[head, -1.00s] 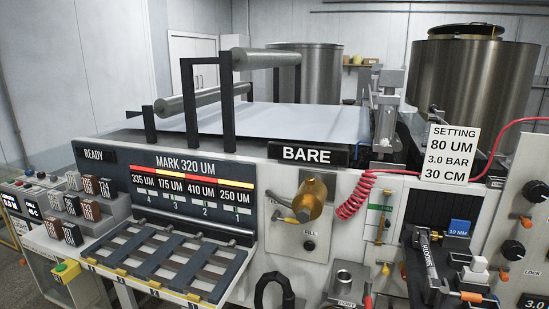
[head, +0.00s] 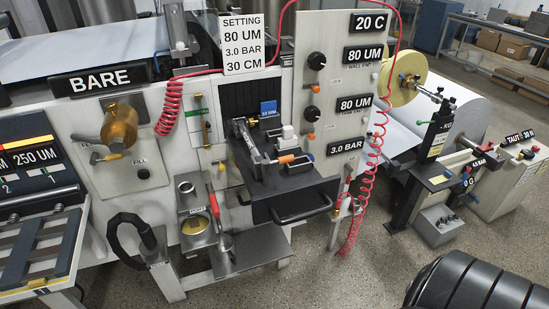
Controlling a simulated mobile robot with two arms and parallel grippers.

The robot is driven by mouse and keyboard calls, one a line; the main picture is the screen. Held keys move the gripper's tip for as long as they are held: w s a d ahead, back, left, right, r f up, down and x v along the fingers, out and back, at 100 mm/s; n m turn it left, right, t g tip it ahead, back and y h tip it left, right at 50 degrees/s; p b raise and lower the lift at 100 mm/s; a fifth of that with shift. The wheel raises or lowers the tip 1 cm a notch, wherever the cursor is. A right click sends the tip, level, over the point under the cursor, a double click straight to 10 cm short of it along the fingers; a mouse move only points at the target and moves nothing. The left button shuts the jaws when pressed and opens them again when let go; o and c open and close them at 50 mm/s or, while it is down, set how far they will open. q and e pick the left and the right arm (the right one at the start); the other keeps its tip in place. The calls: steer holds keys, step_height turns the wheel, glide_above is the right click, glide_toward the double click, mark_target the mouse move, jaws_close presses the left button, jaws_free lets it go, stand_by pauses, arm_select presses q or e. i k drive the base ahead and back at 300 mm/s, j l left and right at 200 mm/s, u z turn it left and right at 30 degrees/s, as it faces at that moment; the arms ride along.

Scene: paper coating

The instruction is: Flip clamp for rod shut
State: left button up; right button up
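A dark tray (head: 290,205) juts out of the machine front below the 80 UM setting sign. On it lies a slanted dark rod-like bar (head: 249,140) with pale lettering. Right of the bar is a small fixture with a white block (head: 289,134) and an orange-tipped lever (head: 287,158), which looks like the rod clamp. The lever appears to lie low, but whether the clamp is open or shut is too small to tell. Neither of my grippers shows in the head view.
A panel (head: 343,85) with black knobs stands right behind the tray. A coiled red hose (head: 372,170) hangs beside it. A metal cup holder (head: 195,225) is left of the tray. A black ribbed object (head: 470,285) fills the bottom right corner. Floor between is clear.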

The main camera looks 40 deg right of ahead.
mark_target(265, 164)
steer(key=i+j, duration=0.4)
steer(key=j+z, duration=0.1)
steer(key=z, duration=1.7)
